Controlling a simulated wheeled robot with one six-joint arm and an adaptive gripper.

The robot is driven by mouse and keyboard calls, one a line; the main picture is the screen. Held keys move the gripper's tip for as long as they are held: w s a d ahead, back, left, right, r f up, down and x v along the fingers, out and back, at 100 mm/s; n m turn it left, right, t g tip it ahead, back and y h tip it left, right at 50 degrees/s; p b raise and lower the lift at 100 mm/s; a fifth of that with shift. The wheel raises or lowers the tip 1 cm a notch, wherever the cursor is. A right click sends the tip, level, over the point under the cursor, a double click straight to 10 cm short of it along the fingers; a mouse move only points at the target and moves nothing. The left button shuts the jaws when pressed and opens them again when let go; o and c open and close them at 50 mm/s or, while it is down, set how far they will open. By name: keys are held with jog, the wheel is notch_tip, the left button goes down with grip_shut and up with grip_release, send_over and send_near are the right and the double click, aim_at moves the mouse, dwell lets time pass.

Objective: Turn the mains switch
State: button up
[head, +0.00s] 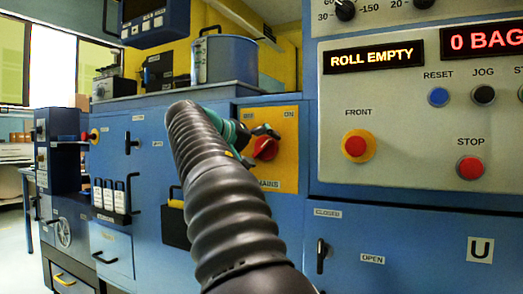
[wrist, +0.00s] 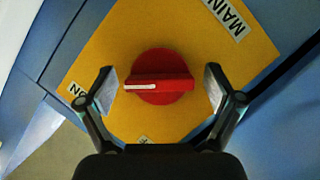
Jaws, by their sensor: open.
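The mains switch is a red rotary knob (wrist: 158,58) on a yellow plate (wrist: 250,52) in the wrist view. A white line on its grip bar points left, roughly toward the ON label (wrist: 77,90). My gripper (wrist: 161,84) is open, with one finger on each side of the knob and gaps between fingers and bar. In the head view the red knob (head: 266,149) shows on the yellow plate (head: 287,170), partly hidden by my arm and gripper. Plate labels there include ON and a partly hidden MAINS.
A red FRONT button (head: 356,146) and a red STOP button (head: 470,167) sit on the grey panel at the right. A black handle (head: 321,256) is below it. A dark pocket (head: 176,228) protrudes left of my arm. A pot (head: 225,60) stands on the ledge above.

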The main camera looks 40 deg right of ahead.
jog(key=shift+c, duration=0.3)
jog(key=c, duration=1.1)
jog(key=n+g+h+p, duration=0.1)
jog(key=n+p, duration=0.1)
jog(key=n, duration=0.1)
jog(key=shift+r, duration=0.1)
jog(key=n+h+p, duration=0.1)
jog(key=n+h, duration=0.1)
jog(key=n, duration=0.2)
jog(key=shift+n+g, duration=0.3)
jog(key=n+h+p, duration=0.1)
jog(key=n+h, duration=0.1)
jog(key=n, duration=0.2)
jog(key=shift+n, duration=0.3)
jog(key=shift+n+t+h, duration=0.3)
jog(key=shift+n+t, duration=0.25)
jog(key=shift+n, duration=0.7)
jog(key=shift+n+t+h, duration=0.3)
jog(key=shift+n+t, duration=0.25)
jog(key=shift+n, duration=0.7)
